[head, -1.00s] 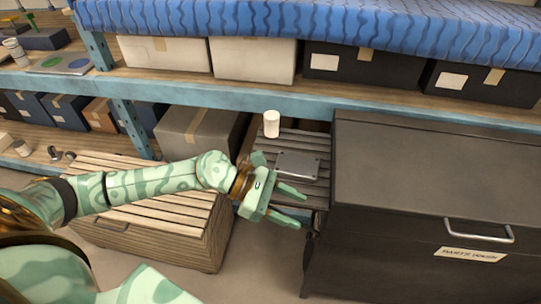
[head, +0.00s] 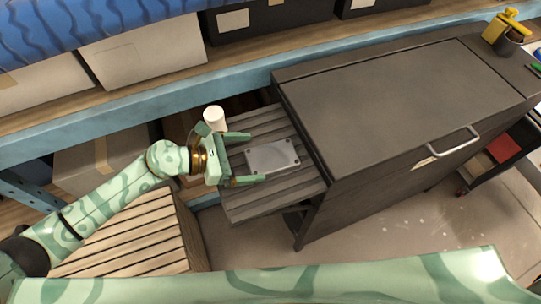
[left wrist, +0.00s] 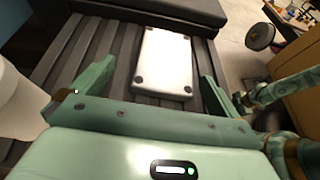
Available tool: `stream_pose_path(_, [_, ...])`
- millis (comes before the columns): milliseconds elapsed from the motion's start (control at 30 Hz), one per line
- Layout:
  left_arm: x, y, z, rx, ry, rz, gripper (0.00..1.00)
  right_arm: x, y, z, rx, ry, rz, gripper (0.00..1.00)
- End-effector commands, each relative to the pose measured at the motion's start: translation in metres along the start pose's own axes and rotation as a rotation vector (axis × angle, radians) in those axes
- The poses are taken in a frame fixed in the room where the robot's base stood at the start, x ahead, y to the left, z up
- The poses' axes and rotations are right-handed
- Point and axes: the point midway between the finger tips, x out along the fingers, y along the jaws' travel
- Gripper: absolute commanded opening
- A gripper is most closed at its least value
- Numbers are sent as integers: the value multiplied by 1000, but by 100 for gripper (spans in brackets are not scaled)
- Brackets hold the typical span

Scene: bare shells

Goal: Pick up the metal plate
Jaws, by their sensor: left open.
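The metal plate (head: 271,157) is a flat silver-grey rectangle with dark holes at its corners. It lies on a dark slatted side shelf (head: 262,205) attached to the dark cabinet. My left gripper (head: 245,160) is open, with its fingers pointing at the plate's near edge in the head view. In the left wrist view the plate (left wrist: 164,62) lies ahead, between the lines of the two spread fingers (left wrist: 150,85), and nothing is held. I cannot tell the fingers' height above the slats. My right gripper does not show clearly as a gripper in any view.
A white cylinder (head: 214,118) stands on the slats close beside my left gripper; it also shows at the left wrist view's edge (left wrist: 18,105). The dark cabinet (head: 400,100) borders the shelf on the right. A wooden slatted crate (head: 135,235) stands lower left.

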Motion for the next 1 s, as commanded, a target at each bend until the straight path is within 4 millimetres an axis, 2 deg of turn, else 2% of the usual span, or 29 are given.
stream_pose_path(200, [35, -5, -2, -1, -3, 0, 100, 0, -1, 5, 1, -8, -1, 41])
stream_pose_path(333, [42, -5, -2, 0, 0, 1, 100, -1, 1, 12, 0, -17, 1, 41])
stream_pose_path(500, [41, -5, -2, 0, 0, 1, 100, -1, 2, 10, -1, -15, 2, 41])
stream_pose_path(700, [41, -5, -2, 0, 0, 1, 44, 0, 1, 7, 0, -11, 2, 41])
stream_pose_path(733, [41, -5, -2, 0, 0, 0, 41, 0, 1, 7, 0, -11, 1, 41])
stream_pose_path(1000, [40, -4, 0, 1, -2, 1, 41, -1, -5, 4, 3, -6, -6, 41])
